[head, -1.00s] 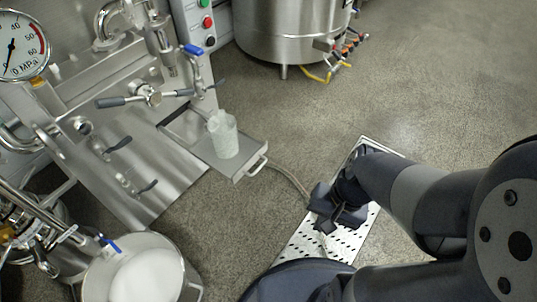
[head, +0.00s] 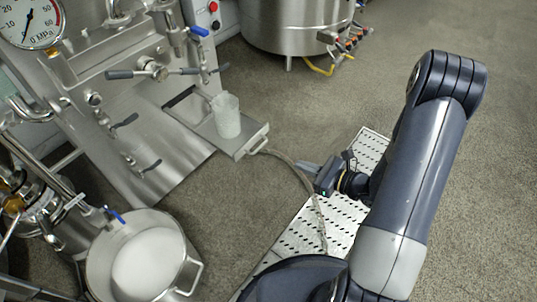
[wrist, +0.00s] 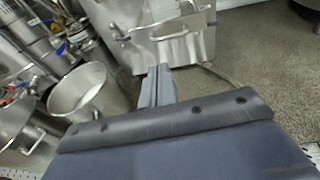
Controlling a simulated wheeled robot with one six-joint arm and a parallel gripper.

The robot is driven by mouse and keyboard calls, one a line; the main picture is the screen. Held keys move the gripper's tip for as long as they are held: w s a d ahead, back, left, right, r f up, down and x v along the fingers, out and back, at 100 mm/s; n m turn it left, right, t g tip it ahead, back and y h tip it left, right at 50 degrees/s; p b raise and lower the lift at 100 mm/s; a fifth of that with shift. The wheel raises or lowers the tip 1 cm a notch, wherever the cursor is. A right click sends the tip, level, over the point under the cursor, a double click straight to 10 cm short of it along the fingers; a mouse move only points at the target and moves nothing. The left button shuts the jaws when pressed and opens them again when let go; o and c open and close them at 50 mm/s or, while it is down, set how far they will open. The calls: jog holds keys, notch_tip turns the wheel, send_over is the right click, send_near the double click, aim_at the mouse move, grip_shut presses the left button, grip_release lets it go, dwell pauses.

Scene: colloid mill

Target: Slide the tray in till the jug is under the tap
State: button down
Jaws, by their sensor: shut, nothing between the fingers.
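The grey metal tray (head: 240,146) sticks out of the steel machine toward the right in the head view, with a loop handle (head: 258,145) on its outer end. A frosted, pale jug (head: 227,118) stands upright on the tray. A blue-levered tap (head: 202,58) hangs from the machine behind and left of the jug, so the jug looks further out than the tap. My gripper (head: 308,168) is shut and empty, to the right of the handle and apart from it, pointing left. Its closed fingers also show in the wrist view (wrist: 158,85).
A grey hose (head: 305,180) runs from near the tray across the floor to the perforated drain plate (head: 312,222). A steel pot (head: 183,243) of white liquid stands at lower left. A large steel vessel (head: 288,28) stands behind. The right-hand floor is clear.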

jog(key=b, duration=0.3)
send_near(261, 147)
jog(key=shift+m+t, duration=0.4)
jog(key=x, duration=0.6)
jog(key=shift+a+f, duration=0.3)
jog(key=shift+a, duration=0.1)
jog(key=shift+a, duration=0.1)
jog(key=shift+w+a, duration=0.25)
jog(key=r+b+x, duration=0.1)
jog(key=x, duration=0.4)
jog(key=r+b+x, duration=0.1)
jog(key=x, duration=0.5)
jog(key=r+b+x, duration=0.1)
jog(key=b+x, duration=0.1)
jog(key=x, duration=0.4)
jog(key=shift+w, duration=0.35)
jog(key=shift+r, duration=0.1)
